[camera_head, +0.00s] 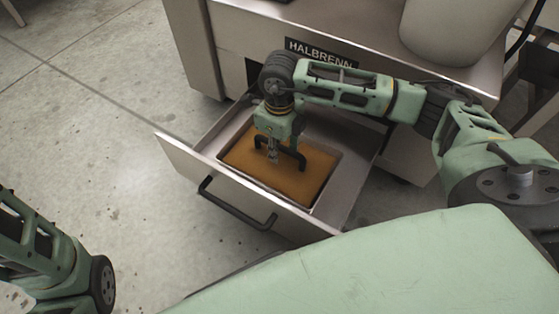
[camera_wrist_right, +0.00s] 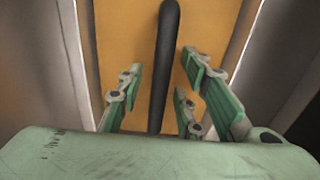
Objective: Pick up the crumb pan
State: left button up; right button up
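The crumb pan (camera_head: 283,184) is a shallow rectangular pan with an orange-brown surface, lying inside an open drawer. A black arched handle (camera_head: 297,153) stands up from its middle. My right gripper (camera_head: 272,153) points down over the pan at the handle. In the right wrist view the pan (camera_wrist_right: 215,30) fills the background and its handle (camera_wrist_right: 167,55) runs between the fingers of my right gripper (camera_wrist_right: 160,80). The fingers are apart, with visible gaps to the handle on both sides. My left arm shows at the lower left, but its gripper is out of view.
The drawer (camera_head: 180,160) is pulled out of a metal cabinet (camera_head: 235,35) labelled HALBRENN; a black pull (camera_head: 235,212) is on its front. A pale rounded container (camera_head: 450,30) stands on the cabinet. The concrete floor (camera_head: 90,120) to the left is clear.

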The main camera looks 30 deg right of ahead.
grip_shut()
jog(key=shift+r, duration=0.1)
dwell(1.0)
